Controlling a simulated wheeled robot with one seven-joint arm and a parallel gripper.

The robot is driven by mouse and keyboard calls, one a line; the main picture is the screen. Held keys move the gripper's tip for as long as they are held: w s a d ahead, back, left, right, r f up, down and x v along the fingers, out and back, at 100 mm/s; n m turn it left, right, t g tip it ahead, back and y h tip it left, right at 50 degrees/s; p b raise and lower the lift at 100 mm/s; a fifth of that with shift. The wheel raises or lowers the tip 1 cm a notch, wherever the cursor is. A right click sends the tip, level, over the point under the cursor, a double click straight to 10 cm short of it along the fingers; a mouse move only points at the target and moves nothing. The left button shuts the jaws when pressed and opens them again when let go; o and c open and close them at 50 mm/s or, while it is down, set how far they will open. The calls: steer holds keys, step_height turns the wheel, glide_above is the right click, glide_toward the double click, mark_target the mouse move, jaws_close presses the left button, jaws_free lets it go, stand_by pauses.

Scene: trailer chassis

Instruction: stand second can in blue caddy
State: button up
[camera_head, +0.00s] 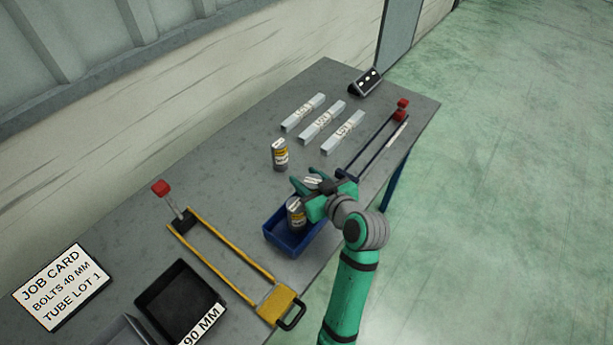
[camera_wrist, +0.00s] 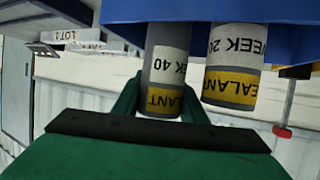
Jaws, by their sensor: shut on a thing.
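The blue caddy (camera_head: 285,243) sits on the near side of the table. One sealant can (camera_head: 296,216), labelled WEEK 20 in the wrist view (camera_wrist: 232,70), stands upright in it. My gripper (camera_head: 305,190) is shut on a second can (camera_head: 312,181), labelled WEEK 40 in the wrist view (camera_wrist: 165,70). The held can is upright beside the first, with a small gap between them. The caddy's rim (camera_wrist: 215,12) hides its lower end, so I cannot tell whether it touches the caddy floor. Another can (camera_head: 279,155) stands on the table behind the caddy.
Several labelled tubes (camera_head: 322,122) and a dark switch box (camera_head: 366,82) lie at the far end. A blue-barred clamp (camera_head: 372,145) is right of the caddy. A yellow clamp (camera_head: 235,258), a black bin (camera_head: 180,300) and a job card (camera_head: 62,287) are to the left.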

steer(key=o, duration=1.2)
steer(key=shift+f, duration=0.15)
steer(key=shift+r, duration=0.3)
steer(key=shift+r+v, duration=0.2)
steer(key=shift+v, duration=2.9)
steer(key=shift+r+v, duration=0.15)
steer(key=shift+v, duration=2.9)
steer(key=shift+w, duration=0.1)
